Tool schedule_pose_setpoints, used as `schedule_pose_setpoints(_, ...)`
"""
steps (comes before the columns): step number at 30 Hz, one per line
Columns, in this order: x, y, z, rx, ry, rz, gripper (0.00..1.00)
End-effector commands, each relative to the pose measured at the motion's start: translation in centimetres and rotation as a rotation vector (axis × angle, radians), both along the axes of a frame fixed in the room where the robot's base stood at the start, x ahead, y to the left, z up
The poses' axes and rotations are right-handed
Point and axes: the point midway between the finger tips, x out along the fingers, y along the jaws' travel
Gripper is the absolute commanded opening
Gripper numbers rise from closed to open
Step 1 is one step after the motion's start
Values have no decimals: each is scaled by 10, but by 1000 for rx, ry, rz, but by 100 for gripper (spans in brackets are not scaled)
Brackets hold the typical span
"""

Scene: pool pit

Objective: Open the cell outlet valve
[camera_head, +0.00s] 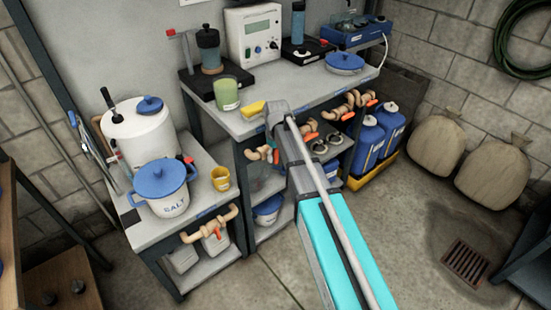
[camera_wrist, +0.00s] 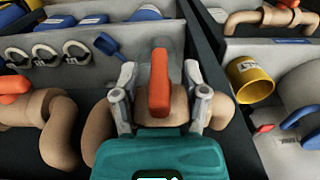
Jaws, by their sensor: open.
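A tan pipe valve with a red lever handle (camera_wrist: 159,82) is in the middle of the wrist view. My gripper (camera_wrist: 160,98) is open, with one grey finger on each side of this lever. The lever stands between the fingers with a gap on both sides. The same row of tan pipes with red levers (camera_head: 262,153) shows under the bench edge in the head view, where my arm hides part of it and my fingertips cannot be made out. No label naming the cell outlet valve can be read.
Another red-levered valve (camera_wrist: 15,88) is at left in the wrist view, and one (camera_wrist: 283,10) at top right. A yellow cup (camera_wrist: 250,80) stands on the lower table. The bench (camera_head: 297,82) carries instruments. Blue jugs (camera_head: 370,142) stand beside it. The floor at right is clear around a drain (camera_head: 467,262).

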Motion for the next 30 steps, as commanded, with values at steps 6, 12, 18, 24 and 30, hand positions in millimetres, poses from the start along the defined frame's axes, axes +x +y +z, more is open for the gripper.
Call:
schedule_pose_setpoints(6,0,0,-2,0,0,0,57)
schedule_pose_setpoints(12,0,0,-2,0,0,0,53)
schedule_pose_setpoints(18,0,0,-2,0,0,0,16)
schedule_pose_setpoints(24,0,0,-2,0,0,0,0)
schedule_pose_setpoints(30,0,1,-2,-3,-2,1,0)
